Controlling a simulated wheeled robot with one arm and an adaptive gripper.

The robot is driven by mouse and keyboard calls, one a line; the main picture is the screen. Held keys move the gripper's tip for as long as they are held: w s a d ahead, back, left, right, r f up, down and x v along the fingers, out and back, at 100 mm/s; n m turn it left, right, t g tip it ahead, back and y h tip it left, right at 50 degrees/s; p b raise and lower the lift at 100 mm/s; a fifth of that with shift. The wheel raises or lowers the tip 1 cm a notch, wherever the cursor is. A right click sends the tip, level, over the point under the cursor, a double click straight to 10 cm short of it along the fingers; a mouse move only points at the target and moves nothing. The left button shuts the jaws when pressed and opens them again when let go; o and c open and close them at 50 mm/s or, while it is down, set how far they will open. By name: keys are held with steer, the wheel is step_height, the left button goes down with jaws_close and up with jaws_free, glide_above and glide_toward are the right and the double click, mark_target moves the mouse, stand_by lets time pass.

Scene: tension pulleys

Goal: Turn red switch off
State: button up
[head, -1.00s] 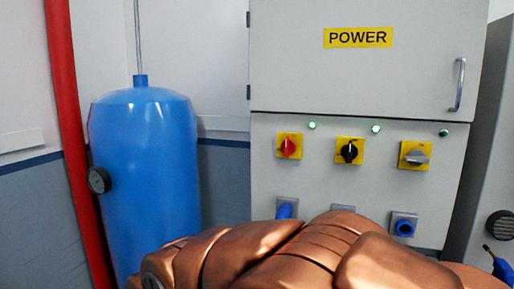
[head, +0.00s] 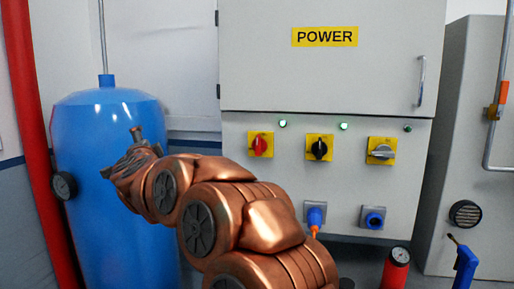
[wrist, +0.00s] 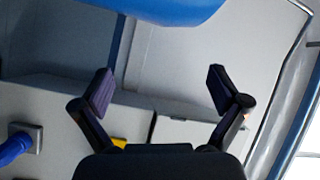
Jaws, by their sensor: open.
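The red switch (head: 260,145) is a rotary knob on a yellow plate, at the left of a row on the grey power cabinet (head: 240,190). Its handle looks roughly upright, and a lit green lamp (head: 282,123) is above and right of it. My gripper (head: 122,153) is raised in front of the blue tank, left of the red switch and apart from it. In the wrist view its two fingers (wrist: 160,85) are spread wide with nothing between them. A bit of yellow (wrist: 118,142) shows behind the left finger; I cannot tell which plate it is.
A black switch (head: 319,148) and a grey switch (head: 381,151) sit right of the red one. Blue sockets (head: 374,219) are below. The blue tank (head: 105,220) and red pipe (head: 35,150) stand left. A red cylinder with a gauge (head: 396,270) stands at lower right.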

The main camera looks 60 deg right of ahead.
steer(key=s+d+m+g+h, duration=0.3)
steer(key=s+d+m+g, duration=0.15)
steer(key=d, duration=0.35)
steer(key=s+d+m+g+h, duration=0.3)
steer(key=s+d+m+g, duration=0.15)
steer(key=d, duration=0.25)
steer(key=m+g, duration=0.6)
glide_toward(256, 146)
steer(key=d, duration=0.4)
steer(key=shift+h, duration=0.3)
steer(key=shift+s+d+f+p, duration=0.15)
steer(key=shift+d+p, duration=0.35)
steer(key=shift+d, duration=1.25)
steer(key=shift+w+d+f+p, duration=0.1)
steer(key=shift+d+p, duration=0.35)
steer(key=shift+d, duration=1.35)
steer(key=c, duration=1.2)
